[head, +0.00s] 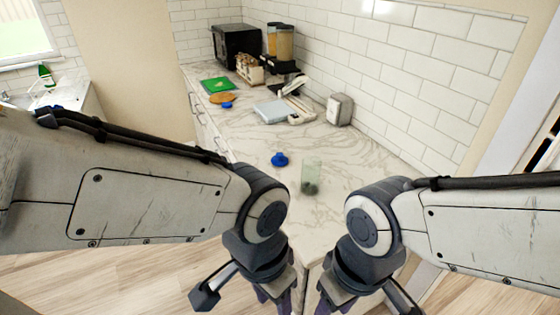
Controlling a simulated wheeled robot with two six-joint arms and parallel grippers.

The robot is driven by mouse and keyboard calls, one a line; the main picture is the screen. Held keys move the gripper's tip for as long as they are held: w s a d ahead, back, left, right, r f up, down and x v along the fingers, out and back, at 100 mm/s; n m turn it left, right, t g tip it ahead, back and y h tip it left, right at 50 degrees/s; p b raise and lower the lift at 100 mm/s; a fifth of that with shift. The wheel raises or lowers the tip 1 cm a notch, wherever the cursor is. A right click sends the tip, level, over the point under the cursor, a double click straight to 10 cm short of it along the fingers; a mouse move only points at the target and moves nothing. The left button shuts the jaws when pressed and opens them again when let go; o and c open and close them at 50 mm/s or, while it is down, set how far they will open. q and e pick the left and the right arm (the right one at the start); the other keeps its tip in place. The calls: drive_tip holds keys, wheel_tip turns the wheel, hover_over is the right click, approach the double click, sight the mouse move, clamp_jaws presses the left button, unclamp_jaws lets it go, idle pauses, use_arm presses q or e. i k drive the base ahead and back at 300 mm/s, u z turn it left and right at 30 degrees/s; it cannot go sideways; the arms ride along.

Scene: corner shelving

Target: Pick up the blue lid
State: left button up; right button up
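A blue lid (280,159) with a raised middle lies on the marble countertop (350,165), left of a clear glass container (312,174) with something dark in its bottom. The two stand apart. My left gripper (275,301) points down at the bottom of the head view, nearer to me than the lid and not touching it. My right gripper (334,302) hangs to its right, also apart from the lid. The fingertips of both run into the bottom edge of the picture, so their opening is unclear.
Farther back lie a green board (216,85), a brown round board (222,98), another small blue item (227,105) and a pale scale-like device (272,111). A metal dispenser (340,109) stands by the tiled wall. A black microwave (237,45) and cereal dispensers (284,45) stand at the back.

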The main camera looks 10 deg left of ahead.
sight(279, 159)
drive_tip(key=u, duration=1.5)
drive_tip(key=i, duration=2.5)
drive_tip(key=z, duration=3.25)
